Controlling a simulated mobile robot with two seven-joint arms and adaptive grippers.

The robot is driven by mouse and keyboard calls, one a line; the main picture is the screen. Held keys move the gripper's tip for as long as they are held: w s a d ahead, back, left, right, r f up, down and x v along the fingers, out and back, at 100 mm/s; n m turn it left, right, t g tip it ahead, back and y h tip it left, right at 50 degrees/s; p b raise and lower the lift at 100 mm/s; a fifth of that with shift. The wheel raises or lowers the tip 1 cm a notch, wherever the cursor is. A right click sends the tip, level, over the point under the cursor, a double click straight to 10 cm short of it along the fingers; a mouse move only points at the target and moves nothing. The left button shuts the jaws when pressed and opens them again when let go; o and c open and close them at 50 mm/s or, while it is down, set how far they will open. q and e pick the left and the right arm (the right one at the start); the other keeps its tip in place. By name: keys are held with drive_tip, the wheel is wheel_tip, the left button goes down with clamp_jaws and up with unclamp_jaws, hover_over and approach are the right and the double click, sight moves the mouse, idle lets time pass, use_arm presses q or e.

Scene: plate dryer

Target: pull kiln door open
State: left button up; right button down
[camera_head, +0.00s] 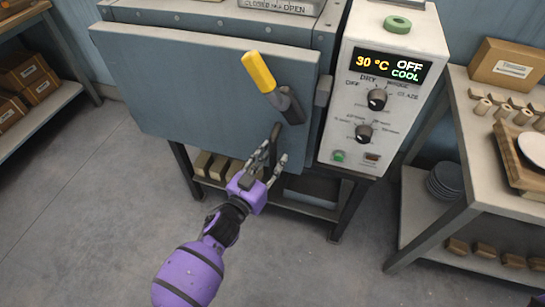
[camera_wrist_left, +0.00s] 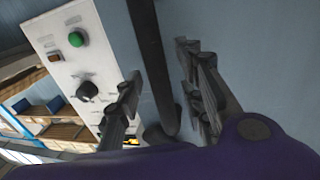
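The kiln door (camera_head: 200,85) is a blue-grey panel on the kiln's front; I cannot tell if it is slightly ajar. A yellow-gripped lever (camera_head: 259,73) on a dark mount tilts up and left near its right side. Below it is a dark pull handle (camera_head: 275,137). My left gripper (camera_head: 271,157) is at the handle's lower end. In the left wrist view its fingers (camera_wrist_left: 160,80) are apart, one on each side of the dark handle bar (camera_wrist_left: 150,50), with gaps showing.
The control panel (camera_head: 352,150) right of the door reads 30 °C, OFF, COOL. A green ring (camera_head: 397,25) lies on top. A work table (camera_head: 480,155) stands at right, and a shelf (camera_head: 40,115) with boxes at left. The floor (camera_head: 90,220) in front is clear.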

use_arm(q)
drive_tip(key=shift+w+d, duration=0.15)
drive_tip(key=shift+w, duration=0.1)
clamp_jaws()
